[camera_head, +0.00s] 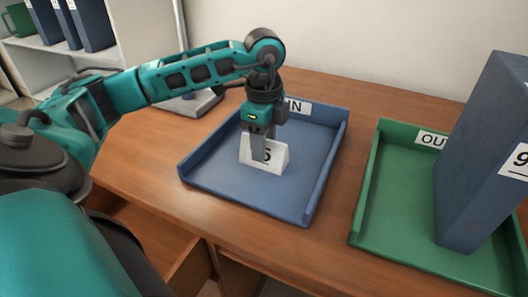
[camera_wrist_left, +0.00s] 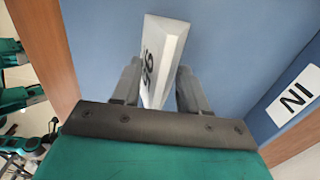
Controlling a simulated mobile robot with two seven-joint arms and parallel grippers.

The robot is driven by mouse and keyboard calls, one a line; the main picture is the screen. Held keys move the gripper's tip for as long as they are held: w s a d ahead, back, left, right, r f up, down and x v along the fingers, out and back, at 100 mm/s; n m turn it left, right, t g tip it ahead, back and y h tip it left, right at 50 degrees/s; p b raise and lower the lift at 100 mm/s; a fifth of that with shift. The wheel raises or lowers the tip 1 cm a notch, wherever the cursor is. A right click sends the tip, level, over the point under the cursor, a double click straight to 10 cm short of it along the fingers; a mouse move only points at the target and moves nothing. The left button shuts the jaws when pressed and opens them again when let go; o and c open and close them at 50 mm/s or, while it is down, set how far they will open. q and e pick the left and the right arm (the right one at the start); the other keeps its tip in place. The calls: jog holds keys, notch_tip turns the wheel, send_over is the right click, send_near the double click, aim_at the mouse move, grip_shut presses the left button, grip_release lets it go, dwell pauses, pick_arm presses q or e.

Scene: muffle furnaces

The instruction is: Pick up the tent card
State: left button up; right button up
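The white tent card (camera_head: 277,158) stands upright in the blue tray (camera_head: 222,189) marked IN. A finger hides part of its dark number. My left gripper (camera_head: 262,149) reaches down over the card from above, with one finger in front of its numbered face. In the left wrist view, the card (camera_wrist_left: 168,52) lies between the two fingers of the open gripper (camera_wrist_left: 158,82), with a narrow gap visible on the right finger's side. Whether the left finger touches the card is unclear. My right gripper is not in view.
A green tray (camera_head: 394,200) marked OUT stands to the right, with a tall blue binder (camera_head: 480,150) upright in it. The wooden desk (camera_head: 330,235) is bare between the trays. Shelves with blue binders (camera_head: 92,24) and a green mug (camera_head: 18,20) are at the back left.

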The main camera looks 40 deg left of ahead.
pick_arm(q)
jog(key=c, duration=0.7)
jog(key=shift+o, duration=0.2)
jog(key=shift+r, duration=0.15)
